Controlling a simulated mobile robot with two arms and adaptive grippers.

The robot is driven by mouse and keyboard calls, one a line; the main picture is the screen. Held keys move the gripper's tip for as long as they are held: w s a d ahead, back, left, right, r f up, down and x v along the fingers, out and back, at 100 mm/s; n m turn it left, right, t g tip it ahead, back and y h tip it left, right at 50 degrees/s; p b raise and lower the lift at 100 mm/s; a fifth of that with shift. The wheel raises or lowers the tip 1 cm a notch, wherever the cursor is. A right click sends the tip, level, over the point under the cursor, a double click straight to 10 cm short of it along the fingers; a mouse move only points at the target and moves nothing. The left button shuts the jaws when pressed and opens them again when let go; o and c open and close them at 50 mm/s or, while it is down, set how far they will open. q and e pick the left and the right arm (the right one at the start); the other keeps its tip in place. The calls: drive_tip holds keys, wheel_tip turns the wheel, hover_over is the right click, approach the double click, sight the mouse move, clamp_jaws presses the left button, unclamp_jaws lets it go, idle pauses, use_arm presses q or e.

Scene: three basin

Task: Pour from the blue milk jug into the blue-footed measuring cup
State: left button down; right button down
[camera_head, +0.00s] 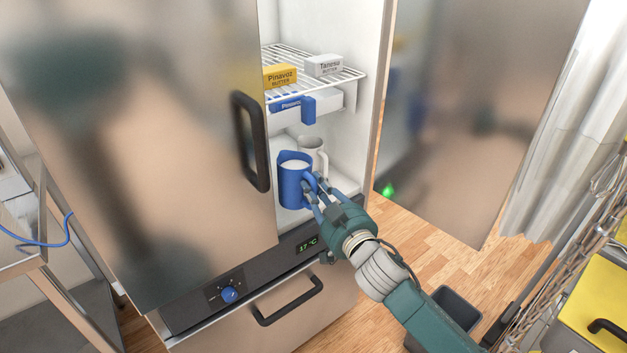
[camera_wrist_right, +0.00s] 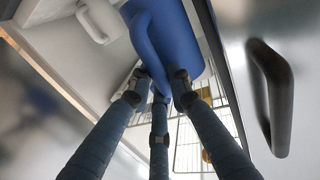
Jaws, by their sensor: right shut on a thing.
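The blue milk jug (camera_head: 294,178) stands upright at the front of the fridge's lower compartment, with white milk showing in its open top. My right gripper (camera_head: 318,192) reaches in from the lower right and is shut on the jug's handle. The right wrist view shows its fingers (camera_wrist_right: 160,90) around the blue handle (camera_wrist_right: 147,50), with the jug body (camera_wrist_right: 175,35) beside it. My left gripper is not in view. I see no blue-footed measuring cup.
A white jug (camera_head: 314,150) stands just behind the blue one. Above are a wire shelf (camera_head: 340,76) with yellow butter (camera_head: 280,76) and white butter (camera_head: 323,65). The left fridge door (camera_head: 140,120) with its black handle is close on the left. A bin (camera_head: 452,308) stands on the floor.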

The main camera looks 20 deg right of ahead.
drive_tip(key=s+m+h, duration=0.1)
drive_tip(key=s+h, duration=0.1)
drive_tip(key=s, duration=1.9)
drive_tip(key=shift+a, duration=0.4)
drive_tip(key=shift+w, duration=0.15)
